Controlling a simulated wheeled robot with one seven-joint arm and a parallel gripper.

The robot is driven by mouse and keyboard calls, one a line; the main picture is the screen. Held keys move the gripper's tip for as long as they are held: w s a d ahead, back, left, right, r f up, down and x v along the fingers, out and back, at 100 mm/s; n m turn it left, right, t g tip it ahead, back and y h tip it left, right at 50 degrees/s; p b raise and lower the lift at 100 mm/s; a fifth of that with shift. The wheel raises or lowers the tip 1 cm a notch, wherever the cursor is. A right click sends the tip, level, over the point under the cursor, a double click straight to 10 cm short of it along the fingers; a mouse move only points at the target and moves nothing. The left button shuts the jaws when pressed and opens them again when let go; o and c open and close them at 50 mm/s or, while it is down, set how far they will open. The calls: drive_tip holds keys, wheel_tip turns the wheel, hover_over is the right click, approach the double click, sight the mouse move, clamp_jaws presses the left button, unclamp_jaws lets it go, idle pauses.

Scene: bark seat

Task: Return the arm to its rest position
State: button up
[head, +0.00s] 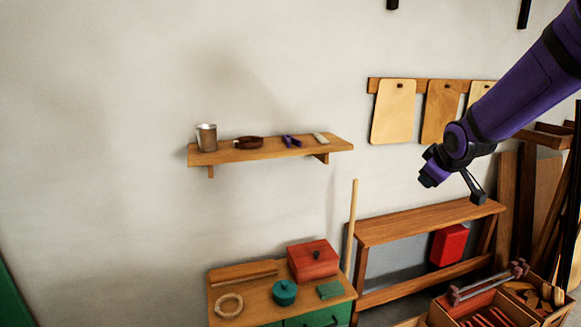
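My arm (524,92), purple with black joints, reaches in from the upper right corner. It hangs in the air in front of the wall and the hanging boards. Its end bends downward, with a short purple part and a thin dark part that looks like my gripper (476,190). This dark part is small and seen from the side, so its finger opening does not show. I see nothing held there. It appears above the wooden bench (420,222) in the picture, but I cannot tell the distance.
A wall shelf (270,150) holds a metal cup (207,137) and small items. Cutting boards (394,112) hang behind my arm. Below stand a cabinet with a red box (313,261) and teal pot (285,292), a red container (449,244), and crates (470,312). The left wall is bare.

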drive_tip(key=s+a+r+m+g, duration=0.1)
drive_tip(key=s+r+m, duration=0.1)
drive_tip(key=s, duration=0.9)
drive_tip(key=s+a+r+m+g, duration=0.1)
drive_tip(key=s+a+r+m, duration=0.1)
drive_tip(key=s, duration=1)
drive_tip(key=s+a+r+m+g+y, duration=0.1)
drive_tip(key=s+r+m, duration=0.1)
drive_tip(key=s, duration=1)
drive_tip(key=shift+a+r+m+g, duration=0.35)
drive_tip(key=shift+m+g, duration=0.05)
drive_tip(key=shift+m, duration=0.2)
drive_tip(key=shift+s, duration=0.1)
